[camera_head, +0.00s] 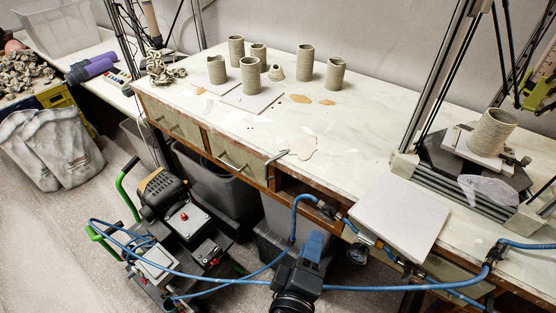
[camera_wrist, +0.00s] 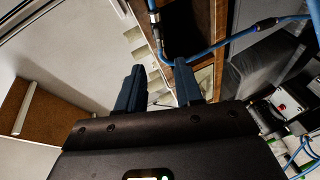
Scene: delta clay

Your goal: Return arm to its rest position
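My gripper (camera_wrist: 160,80) shows in the wrist view with its two dark blue fingers apart and nothing between them. In the head view my gripper (camera_head: 314,243) is at the bottom centre, in front of the workbench's front edge and drawers. Its blue finger part points away from the camera, and the black round wrist is nearest. It appears to hold nothing. Whether it touches the blue hose there I cannot tell.
The workbench (camera_head: 350,135) bears several clay cylinders (camera_head: 306,62) and a pale square board (camera_head: 400,215) at its front edge. Blue hoses (camera_head: 400,287) run along the bench front. A compressor (camera_head: 165,195) stands on the floor to the left, near grey bins (camera_head: 215,190).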

